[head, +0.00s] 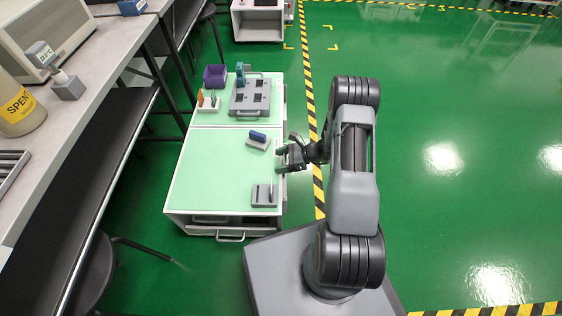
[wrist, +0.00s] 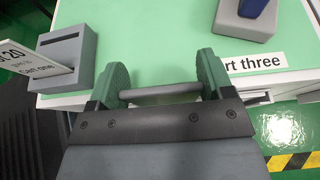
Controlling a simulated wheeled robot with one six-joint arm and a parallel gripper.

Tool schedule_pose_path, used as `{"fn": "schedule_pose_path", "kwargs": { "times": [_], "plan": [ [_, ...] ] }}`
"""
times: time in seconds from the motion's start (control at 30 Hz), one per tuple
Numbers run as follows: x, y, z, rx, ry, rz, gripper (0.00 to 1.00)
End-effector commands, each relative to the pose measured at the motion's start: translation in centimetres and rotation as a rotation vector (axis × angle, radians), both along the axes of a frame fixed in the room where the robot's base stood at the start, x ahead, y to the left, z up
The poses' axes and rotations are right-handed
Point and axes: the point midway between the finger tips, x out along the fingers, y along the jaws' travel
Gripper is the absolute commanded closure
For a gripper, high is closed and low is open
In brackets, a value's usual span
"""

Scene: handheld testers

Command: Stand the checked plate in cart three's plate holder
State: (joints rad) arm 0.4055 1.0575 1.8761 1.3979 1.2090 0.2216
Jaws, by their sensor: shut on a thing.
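My gripper (head: 282,160) is at the right edge of the green-topped cart. In the wrist view its green fingers (wrist: 163,82) stand wide apart, with a grey bar (wrist: 160,93) spanning between them. I cannot tell what the bar belongs to. In the head view the same holder (head: 262,196) is near the cart's front right corner. The label "rt three" (wrist: 252,62) is on the cart edge. I cannot tell which plate is checked.
A blue device in a pale cradle (head: 257,141) sits beyond my gripper. Farther back are a grey slotted tray (head: 250,97) and a purple bin (head: 215,76). The left of the green top (head: 208,172) is clear. A workbench (head: 90,70) stands to the left.

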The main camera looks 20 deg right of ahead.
Motion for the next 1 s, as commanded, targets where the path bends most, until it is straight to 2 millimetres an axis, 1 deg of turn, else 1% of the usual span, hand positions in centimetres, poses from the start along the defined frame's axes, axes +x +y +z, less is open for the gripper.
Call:
{"fn": "schedule_pose_path", "kwargs": {
  "times": [0.07, 0.1, 0.33, 0.57, 0.67, 0.77, 1.0],
  "plan": [
    [0.0, 0.0, -0.2, -0.005, 0.001, -0.001, 0.68],
    [0.0, 0.0, -0.2, -0.005, 0.002, -0.001, 0.22],
    [0.0, 0.0, -0.2, -0.004, 0.001, 0.000, 0.01],
    [0.0, -0.1, -0.1, -0.004, 0.001, -0.001, 0.01],
    [-0.2, -0.5, 0.2, -0.004, 0.001, -0.002, 0.01],
    [-0.5, -1.7, 0.8, -0.004, 0.001, -0.004, 0.01],
    [-1.8, -5.8, 2.7, -0.004, -0.001, -0.005, 0.01]
  ]
}}
